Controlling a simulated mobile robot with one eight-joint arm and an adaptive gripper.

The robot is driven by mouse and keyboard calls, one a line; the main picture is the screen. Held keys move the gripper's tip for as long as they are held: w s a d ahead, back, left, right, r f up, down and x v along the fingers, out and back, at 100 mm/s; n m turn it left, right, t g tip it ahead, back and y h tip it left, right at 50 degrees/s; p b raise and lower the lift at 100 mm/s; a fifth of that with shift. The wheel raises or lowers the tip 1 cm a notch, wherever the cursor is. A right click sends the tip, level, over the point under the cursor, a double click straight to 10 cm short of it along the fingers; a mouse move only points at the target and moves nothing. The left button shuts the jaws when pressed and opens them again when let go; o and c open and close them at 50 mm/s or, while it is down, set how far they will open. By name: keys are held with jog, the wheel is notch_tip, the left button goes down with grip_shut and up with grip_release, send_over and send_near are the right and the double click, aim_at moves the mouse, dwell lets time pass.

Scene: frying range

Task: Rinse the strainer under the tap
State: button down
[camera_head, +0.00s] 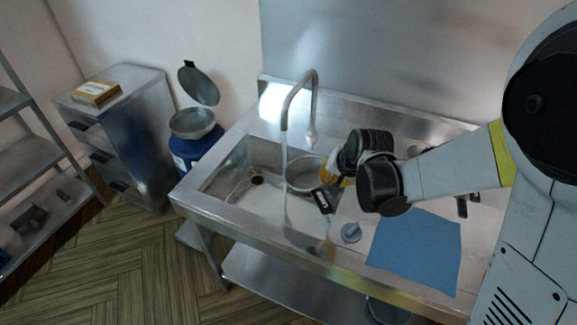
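The tap (301,96) arches over the sink basin (222,181), and a thin stream of water (285,160) runs down from it. The strainer (303,172), a round grey bowl, is at the right side of the basin, its left rim close to the stream. I cannot tell whether the water falls inside it. My gripper (326,196) is at the strainer's right side, with dark fingers low by its rim. It appears shut on the strainer; the handle and the grip itself are mostly hidden behind my wrist.
A blue cloth (415,251) and a small grey knob-like item (351,232) lie on the steel counter right of the basin. A blue bin (192,152) with its lid raised stands left of the sink, by a drawer cabinet (132,118) bearing a small box (96,92).

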jog(key=s+d+r+p, duration=0.2)
jog(key=s+r, duration=0.1)
jog(key=shift+s+d+r, duration=0.2)
jog(key=shift+d+r, duration=0.1)
jog(key=shift+d, duration=0.1)
jog(key=shift+f, duration=0.1)
dwell(0.5)
